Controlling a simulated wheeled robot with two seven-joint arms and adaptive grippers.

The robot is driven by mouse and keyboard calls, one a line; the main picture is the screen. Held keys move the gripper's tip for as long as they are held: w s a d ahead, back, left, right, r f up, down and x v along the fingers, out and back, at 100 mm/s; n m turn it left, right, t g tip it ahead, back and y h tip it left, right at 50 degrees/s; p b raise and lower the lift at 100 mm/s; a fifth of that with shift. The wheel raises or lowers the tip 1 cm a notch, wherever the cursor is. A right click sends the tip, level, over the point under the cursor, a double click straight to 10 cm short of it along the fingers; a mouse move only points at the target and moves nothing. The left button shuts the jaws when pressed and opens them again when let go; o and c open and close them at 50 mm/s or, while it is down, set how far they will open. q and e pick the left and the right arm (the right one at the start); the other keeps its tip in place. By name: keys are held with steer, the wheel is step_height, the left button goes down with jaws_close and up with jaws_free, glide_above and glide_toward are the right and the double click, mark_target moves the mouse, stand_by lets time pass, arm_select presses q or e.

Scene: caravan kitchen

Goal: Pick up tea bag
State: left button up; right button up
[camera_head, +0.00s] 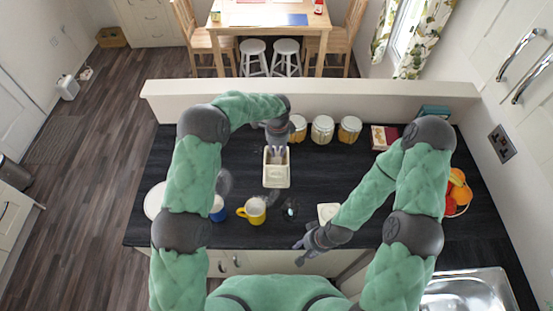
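My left gripper (277,155) points down at the back end of a cream rectangular container (276,183) on the dark counter. Its fingertips are at or just inside the container's opening. Whether they are apart or closed on something is too small to tell. I cannot make out a tea bag; the container's inside is partly hidden by the gripper. My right gripper (297,253) is low near the counter's front edge, its fingers apart and empty.
A yellow mug (254,211) and a blue mug (218,209) stand in front of the container. Several jars (322,129) line the back, beside a red box (383,137). A small white dish (328,211) is near my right arm. A fruit bowl (459,193) and sink (468,293) are right.

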mark_target(278, 159)
arm_select(q)
steer(key=shift+w+f, duration=0.15)
steer(key=shift+f, duration=0.4)
step_height(278, 159, down, 4)
steer(key=shift+f+p, duration=0.2)
steer(key=shift+p, duration=0.8)
steer(key=shift+f, duration=0.25)
